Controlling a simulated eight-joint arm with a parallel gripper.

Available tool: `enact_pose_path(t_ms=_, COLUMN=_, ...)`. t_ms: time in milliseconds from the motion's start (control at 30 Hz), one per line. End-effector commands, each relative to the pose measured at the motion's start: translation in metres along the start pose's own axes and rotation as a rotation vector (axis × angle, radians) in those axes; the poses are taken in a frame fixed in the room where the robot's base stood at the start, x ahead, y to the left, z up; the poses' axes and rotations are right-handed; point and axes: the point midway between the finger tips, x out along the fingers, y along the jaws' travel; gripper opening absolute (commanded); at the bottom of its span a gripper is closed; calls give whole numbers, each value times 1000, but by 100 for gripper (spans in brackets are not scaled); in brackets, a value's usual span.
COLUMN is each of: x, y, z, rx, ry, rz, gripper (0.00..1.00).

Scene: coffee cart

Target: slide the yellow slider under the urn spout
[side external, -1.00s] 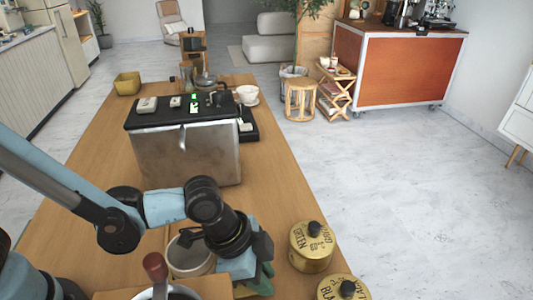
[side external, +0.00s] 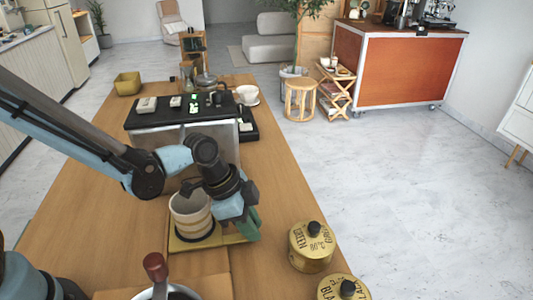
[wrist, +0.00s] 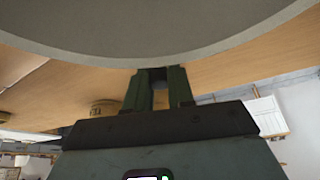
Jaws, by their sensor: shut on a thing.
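The yellow slider (side external: 183,245) is a flat square plate on the wooden table, in front of the metal urn (side external: 227,135). A pale banded cup (side external: 189,212) stands upright on it, over a dark ring. My gripper (side external: 250,226) is low at the slider's right side, beside the cup. In the wrist view, its two green fingers (wrist: 160,88) are close together with a small dark piece between them, which I take to be the slider's grip. The cup's grey round underside or wall (wrist: 160,22) fills the top of that view. My arm hides the urn's spout.
Gold tea tins (side external: 312,246) stand right of the slider. A red-handled pot (side external: 156,268) is at the near edge. A dark scale (side external: 247,127), a white cup (side external: 247,94) and a yellow box (side external: 127,83) sit farther back.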

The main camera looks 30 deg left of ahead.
Motion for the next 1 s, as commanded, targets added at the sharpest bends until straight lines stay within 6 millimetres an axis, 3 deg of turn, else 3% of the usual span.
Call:
enact_pose_path(t_ms=100, x=-3, y=-25, z=6, rx=-6, ry=0, rz=-2, gripper=0)
enact_pose_path(t_ms=333, x=-6, y=-55, z=14, rx=-2, ry=0, rz=-1, gripper=0)
enact_pose_path(t_ms=900, x=-7, y=-70, z=17, rx=-4, ry=-1, rz=-9, gripper=0)
enact_pose_path(t_ms=933, x=-7, y=-70, z=17, rx=-4, ry=-1, rz=-9, gripper=26)
enact_pose_path(t_ms=1000, x=-7, y=-70, z=17, rx=-4, ry=-1, rz=-10, gripper=36)
